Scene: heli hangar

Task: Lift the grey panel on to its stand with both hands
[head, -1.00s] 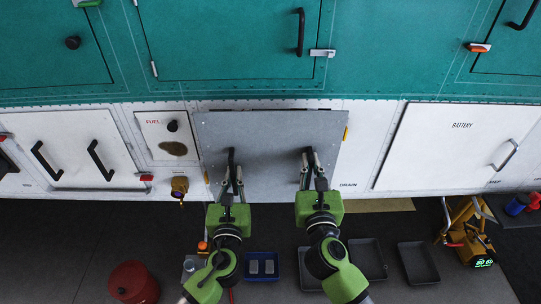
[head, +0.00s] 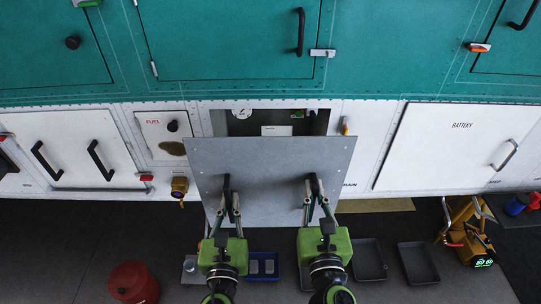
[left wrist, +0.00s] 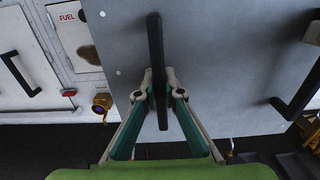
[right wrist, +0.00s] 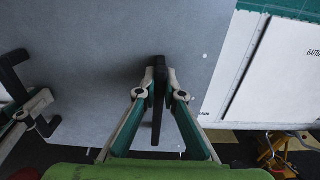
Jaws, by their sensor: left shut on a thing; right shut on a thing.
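The grey panel (head: 270,165) is a flat sheet with two black handles, held off the white side wall below an open bay (head: 265,118). My left gripper (head: 226,190) is shut on its left handle, which shows upright between the fingers in the left wrist view (left wrist: 156,60). My right gripper (head: 316,188) is shut on its right handle, seen in the right wrist view (right wrist: 158,100). The panel hides the lower part of the bay. I cannot make out the stand in these views.
A fuel door (head: 162,137) is left of the bay and a battery door (head: 455,147) is right. Blue and dark trays (head: 418,263), a red can (head: 133,283) and a yellow unit (head: 470,240) stand on the floor. A brass fitting (head: 180,187) sticks out at the left.

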